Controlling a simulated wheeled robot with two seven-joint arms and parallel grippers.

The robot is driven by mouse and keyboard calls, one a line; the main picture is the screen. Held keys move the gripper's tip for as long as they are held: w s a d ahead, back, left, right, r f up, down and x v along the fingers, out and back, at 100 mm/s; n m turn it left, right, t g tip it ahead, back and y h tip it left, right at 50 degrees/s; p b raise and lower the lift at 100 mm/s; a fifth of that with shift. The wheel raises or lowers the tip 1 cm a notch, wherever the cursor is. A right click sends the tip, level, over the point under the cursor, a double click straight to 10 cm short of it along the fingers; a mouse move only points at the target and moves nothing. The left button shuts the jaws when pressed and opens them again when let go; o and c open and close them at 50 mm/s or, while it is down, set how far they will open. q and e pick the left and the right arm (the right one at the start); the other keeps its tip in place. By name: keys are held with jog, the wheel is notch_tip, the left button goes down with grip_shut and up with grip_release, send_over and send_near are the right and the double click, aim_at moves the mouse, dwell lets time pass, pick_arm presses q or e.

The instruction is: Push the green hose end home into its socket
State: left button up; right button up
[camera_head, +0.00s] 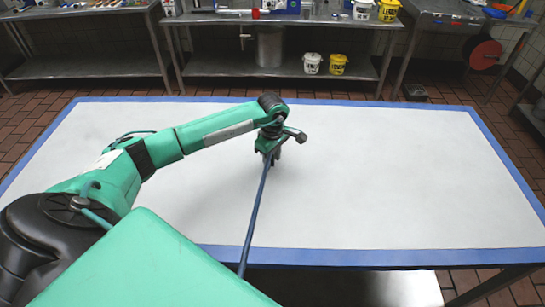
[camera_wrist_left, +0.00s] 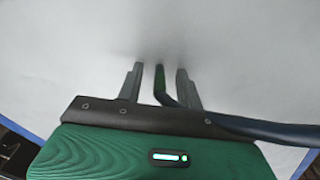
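My left gripper (camera_head: 272,158) points down over the middle of the white table top in the head view. In the left wrist view its two grey fingers (camera_wrist_left: 159,70) are apart. The dark green hose end (camera_wrist_left: 159,80) shows between them, with a visible gap on each side. The hose (camera_head: 256,212) is dark blue. It runs from the gripper to the front edge of the table in the head view, and bends away to the right in the left wrist view (camera_wrist_left: 265,129). I cannot make out a socket. My right gripper is not in view.
The white table top (camera_head: 400,180) with a blue border is bare around the gripper. Steel benches (camera_head: 280,70) with white and yellow buckets (camera_head: 338,63) stand behind it. My green left arm covers the table's left part.

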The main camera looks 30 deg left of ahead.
pick_arm(q)
grip_shut()
dwell(0.3)
